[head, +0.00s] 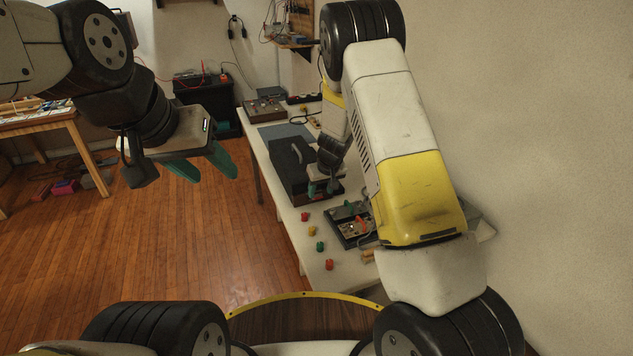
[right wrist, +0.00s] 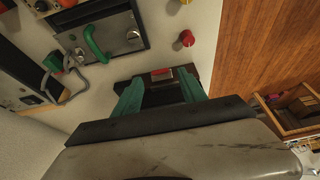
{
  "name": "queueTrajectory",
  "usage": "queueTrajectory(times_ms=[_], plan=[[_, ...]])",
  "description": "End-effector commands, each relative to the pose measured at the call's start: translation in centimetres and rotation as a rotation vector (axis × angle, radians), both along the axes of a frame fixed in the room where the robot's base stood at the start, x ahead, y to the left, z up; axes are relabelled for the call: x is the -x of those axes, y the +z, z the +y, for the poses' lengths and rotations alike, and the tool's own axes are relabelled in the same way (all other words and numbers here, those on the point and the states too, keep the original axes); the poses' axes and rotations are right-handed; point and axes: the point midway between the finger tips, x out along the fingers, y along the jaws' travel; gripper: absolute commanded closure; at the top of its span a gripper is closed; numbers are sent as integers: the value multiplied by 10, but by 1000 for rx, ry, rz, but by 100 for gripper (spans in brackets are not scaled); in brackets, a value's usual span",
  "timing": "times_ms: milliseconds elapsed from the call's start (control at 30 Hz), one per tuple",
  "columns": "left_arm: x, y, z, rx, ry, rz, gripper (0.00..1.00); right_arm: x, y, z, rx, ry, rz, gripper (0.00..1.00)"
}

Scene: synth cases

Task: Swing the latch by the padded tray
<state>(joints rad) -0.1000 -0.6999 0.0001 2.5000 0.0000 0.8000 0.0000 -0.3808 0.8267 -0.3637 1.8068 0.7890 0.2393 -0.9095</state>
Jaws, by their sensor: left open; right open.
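A black case (head: 287,172) with a grey handle lies on the white table. A small red piece (right wrist: 162,73), which may be the latch, sits on a dark edge between my right gripper's fingertips in the right wrist view. My right gripper (right wrist: 160,92) is open, a finger on either side of it; contact cannot be told. It also shows in the head view (head: 322,186), at the case's near end. A dark tray (head: 343,240) with green and red handles stands nearer; I cannot see padding. My left gripper (head: 207,163) is open and empty over the floor, left of the table.
Several small coloured knobs, including a red one (head: 305,216), stand along the table's left edge. My right arm hides part of the tray. A wall closes the right side.

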Motion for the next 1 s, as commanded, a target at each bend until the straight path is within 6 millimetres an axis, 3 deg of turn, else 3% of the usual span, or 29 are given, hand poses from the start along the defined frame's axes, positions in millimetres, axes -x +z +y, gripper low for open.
queueTrajectory(times_ms=[200, 533, 567, 800, 1000], plan=[[0, 0, 0, 0, 0, 0, 51, -10, -25, 3, -1, 0, 0, 51], [0, 0, 0, 0, 0, 0, 51, -12, -29, 4, -1, 0, 0, 51], [0, 0, 0, 0, 0, 0, 51, -12, -29, 4, -1, 0, 0, 53], [0, 0, 0, 0, 0, 0, 51, -12, -29, 4, -1, 0, 0, 100], [0, 0, 0, 0, 0, 0, 51, -12, -29, 5, 0, 2, 3, 100]])
